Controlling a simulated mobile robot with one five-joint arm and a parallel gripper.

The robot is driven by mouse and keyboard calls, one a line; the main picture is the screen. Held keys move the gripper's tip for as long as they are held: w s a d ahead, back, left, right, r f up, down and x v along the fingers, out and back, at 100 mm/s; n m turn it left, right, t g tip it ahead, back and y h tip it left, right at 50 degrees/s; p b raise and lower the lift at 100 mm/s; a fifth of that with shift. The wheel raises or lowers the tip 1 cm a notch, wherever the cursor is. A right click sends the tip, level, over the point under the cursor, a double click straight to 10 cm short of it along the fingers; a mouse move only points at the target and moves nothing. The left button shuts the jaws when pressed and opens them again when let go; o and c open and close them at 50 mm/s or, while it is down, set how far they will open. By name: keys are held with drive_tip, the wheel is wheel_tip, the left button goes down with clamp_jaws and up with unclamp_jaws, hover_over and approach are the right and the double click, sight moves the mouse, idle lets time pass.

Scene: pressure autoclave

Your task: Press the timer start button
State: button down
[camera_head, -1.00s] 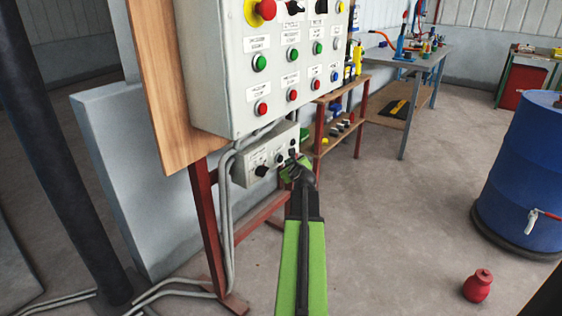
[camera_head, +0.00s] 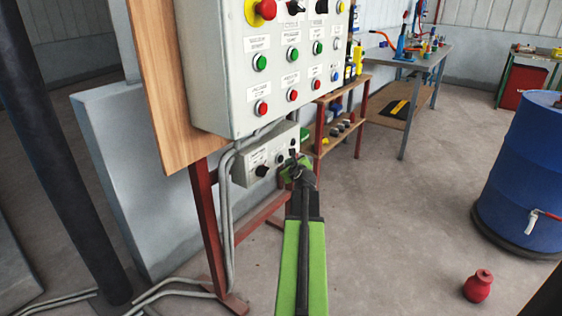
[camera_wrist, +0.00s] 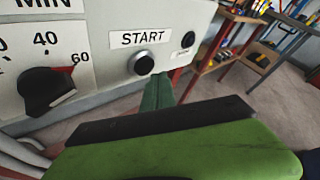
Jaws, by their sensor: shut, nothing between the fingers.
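The timer start button is a round black button (camera_wrist: 142,63) with a silver ring, under a START label (camera_wrist: 141,38) on a small grey box. In the head view this timer box (camera_head: 249,173) hangs below the large control panel. My gripper (camera_wrist: 158,82) is shut and empty, its green fingertips just below and right of the button in the wrist view. I cannot tell whether the tips touch the box face. In the head view my gripper (camera_head: 292,158) covers the right part of the box and hides the start button.
A black MIN dial (camera_wrist: 47,91) sits left of the button, and a smaller black knob (camera_wrist: 188,39) to its right. The large panel (camera_head: 225,70) with several coloured buttons is directly above. A blue barrel (camera_head: 525,170) and red object (camera_head: 478,286) stand right on open floor.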

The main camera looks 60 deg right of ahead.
drive_tip(key=shift+w, duration=0.1)
drive_tip(key=shift+w, duration=0.3)
drive_tip(key=shift+w, duration=0.5)
idle(0.5)
drive_tip(key=shift+s, duration=0.9)
drive_tip(key=s, duration=0.5)
idle(1.0)
